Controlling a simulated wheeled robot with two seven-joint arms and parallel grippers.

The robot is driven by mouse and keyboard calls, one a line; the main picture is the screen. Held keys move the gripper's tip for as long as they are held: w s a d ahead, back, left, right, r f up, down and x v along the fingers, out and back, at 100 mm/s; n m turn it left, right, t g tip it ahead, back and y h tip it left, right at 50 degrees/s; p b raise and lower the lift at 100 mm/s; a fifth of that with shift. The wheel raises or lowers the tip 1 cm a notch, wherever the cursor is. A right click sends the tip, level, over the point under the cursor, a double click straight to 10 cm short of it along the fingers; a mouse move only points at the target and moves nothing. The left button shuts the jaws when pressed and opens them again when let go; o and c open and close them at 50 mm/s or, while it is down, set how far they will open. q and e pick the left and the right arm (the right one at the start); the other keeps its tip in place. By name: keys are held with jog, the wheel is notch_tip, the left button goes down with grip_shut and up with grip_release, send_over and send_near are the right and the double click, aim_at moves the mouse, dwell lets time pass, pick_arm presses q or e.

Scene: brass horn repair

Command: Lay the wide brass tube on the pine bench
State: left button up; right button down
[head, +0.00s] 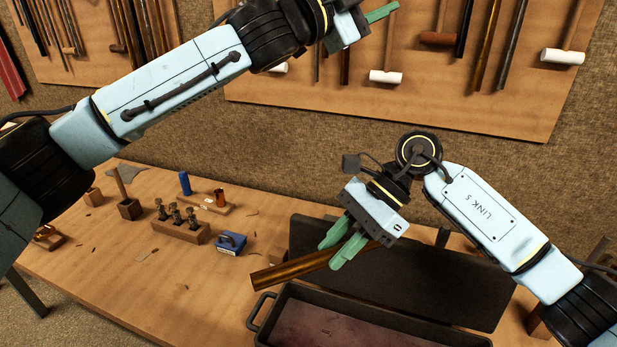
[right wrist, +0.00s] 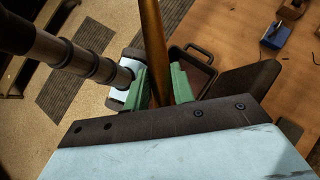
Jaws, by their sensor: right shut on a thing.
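The brass tube (head: 292,271), long and brownish gold, is in my right gripper (head: 331,256).
A blue box (head: 231,242), a wooden block with metal pieces (head: 180,231) and a blue cylinder (head: 185,182) stand farther left. The bench's front left is mostly clear.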

pick_arm(q)
jog(key=w+a+f+n+y, duration=0.3)
jog(key=w+f+n+y, duration=0.2)
jog(key=f+n+y, duration=0.25)
jog(key=n+g+y, duration=0.3)
jog(key=g+y, duration=0.5)
jog(key=g, duration=0.7)
send_near(315, 255)
jog(key=f, duration=0.3)
jog(key=s+f, duration=0.1)
jog(key=f, duration=0.2)
jog(key=d+f, duration=0.1)
jog(key=f, duration=0.2)
jog(key=shift+s, duration=0.25)
jog(key=shift+c, duration=0.4)
jog(key=c, duration=1)
grip_shut()
pick_arm(e)
jog(key=c, duration=1.1)
grip_release()
